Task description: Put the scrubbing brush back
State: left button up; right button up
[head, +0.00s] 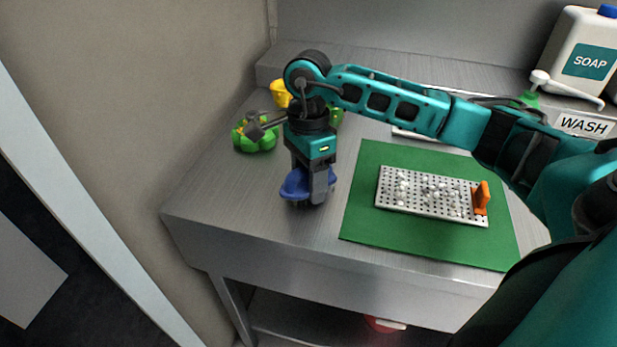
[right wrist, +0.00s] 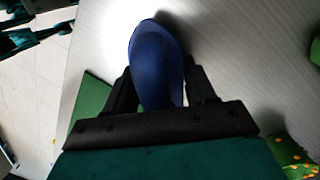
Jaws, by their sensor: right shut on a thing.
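The scrubbing brush, seen as a rounded blue body (head: 294,186), is in the jaws of my right gripper (head: 312,196) over the left part of the steel counter. In the right wrist view the blue brush (right wrist: 155,60) sticks out from between the two dark fingers of my right gripper (right wrist: 155,95), with the pale counter behind it. Its bristles do not show clearly. I cannot tell whether the brush touches the counter or is just above it. My left gripper is not in view.
A green mat (head: 375,235) holds a perforated metal tray (head: 430,212) with white bits and an orange piece (head: 481,198). A green object (head: 254,137) and a yellow one (head: 281,95) stand behind my gripper. A soap jug (head: 585,60) is at back right. The counter's front left is clear.

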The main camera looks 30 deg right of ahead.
jog(key=o, duration=1.4)
jog(key=shift+f, duration=0.1)
jog(key=r, duration=0.4)
jog(key=w+r, duration=0.1)
jog(key=r, duration=0.3)
jog(key=d+r, duration=0.1)
jog(key=r, duration=0.3)
jog(key=shift+w+r, duration=0.1)
jog(key=shift+w, duration=0.15)
jog(key=shift+s, duration=0.1)
